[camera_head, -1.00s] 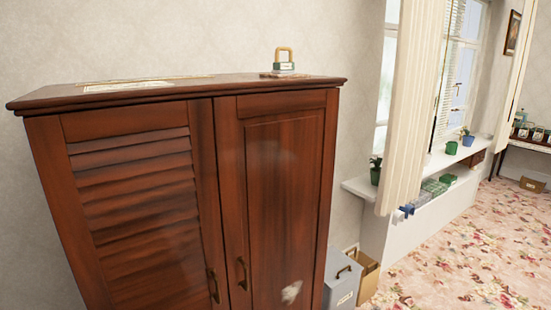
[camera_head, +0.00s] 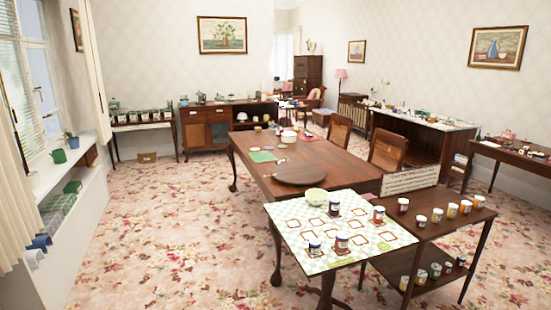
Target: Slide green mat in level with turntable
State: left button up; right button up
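A small green mat (camera_head: 263,156) lies flat on the long wooden dining table (camera_head: 340,167), near its left edge. A round brown turntable (camera_head: 301,173) lies on the same table, nearer to me and to the right of the mat. The two look apart, with bare table between them. Another green item (camera_head: 281,146) lies just beyond the mat; it is too small to make out. Neither of my grippers shows in the head view.
A low shelf cart (camera_head: 440,228) with jars stands at right. Flowered carpet (camera_head: 165,235) is clear on the left.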

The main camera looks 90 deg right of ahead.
aim_at(260, 157)
jog(key=z, duration=2.7)
